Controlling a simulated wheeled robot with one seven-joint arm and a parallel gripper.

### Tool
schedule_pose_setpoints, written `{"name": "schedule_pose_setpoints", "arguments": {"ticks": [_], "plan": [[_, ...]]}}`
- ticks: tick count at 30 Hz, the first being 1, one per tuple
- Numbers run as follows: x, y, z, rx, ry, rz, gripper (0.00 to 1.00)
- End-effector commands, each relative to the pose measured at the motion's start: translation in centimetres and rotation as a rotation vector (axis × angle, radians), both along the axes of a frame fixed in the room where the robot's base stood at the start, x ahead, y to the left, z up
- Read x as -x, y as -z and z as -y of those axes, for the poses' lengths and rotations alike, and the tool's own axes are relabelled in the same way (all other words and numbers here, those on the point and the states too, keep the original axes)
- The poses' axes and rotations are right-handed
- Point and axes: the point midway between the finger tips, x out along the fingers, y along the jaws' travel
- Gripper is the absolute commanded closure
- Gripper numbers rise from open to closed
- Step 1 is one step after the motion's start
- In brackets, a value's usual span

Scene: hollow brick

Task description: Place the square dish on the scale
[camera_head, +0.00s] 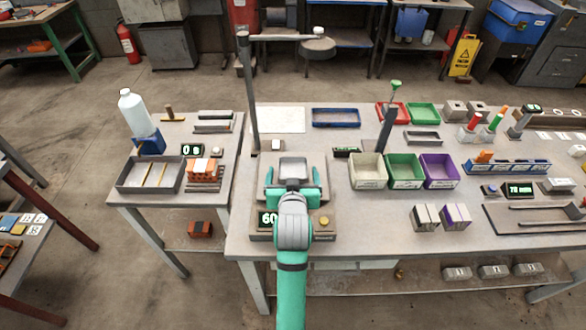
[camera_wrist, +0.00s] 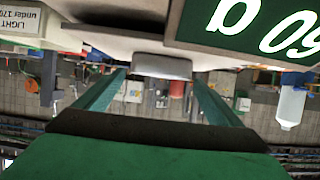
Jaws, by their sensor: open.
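The square dish (camera_head: 292,167) is grey and shallow, and appears to rest on top of the scale (camera_head: 328,200). The scale's display (camera_head: 266,219) starts with 60 in the head view; the wrist view shows the display (camera_wrist: 262,25) as "60 g", upside down. My gripper (camera_head: 292,184) is open at the near side of the dish. In the wrist view the dish (camera_wrist: 162,66) shows between and beyond the two spread fingers of my gripper (camera_wrist: 160,82), with gaps on both sides. My arm hides part of the scale's front.
A post (camera_head: 248,95) stands just left of the scale. White, green and purple bins (camera_head: 404,172) stand to the right, with small boxes (camera_head: 440,217) in front of them. A side table (camera_head: 135,195) with a bottle and tray is at left.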

Motion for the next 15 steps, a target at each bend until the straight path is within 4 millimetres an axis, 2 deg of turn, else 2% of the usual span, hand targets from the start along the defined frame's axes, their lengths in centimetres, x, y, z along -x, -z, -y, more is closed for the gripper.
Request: {"name": "schedule_pose_setpoints", "arguments": {"ticks": [6,12,15], "plan": [[4.2,-1.7,0.0,0.001,0.001,0.002,0.11],[6.6,-2.7,0.0,0.001,0.000,0.000,0.11],[7.2,-3.0,0.0,0.000,0.000,0.001,0.11]]}}
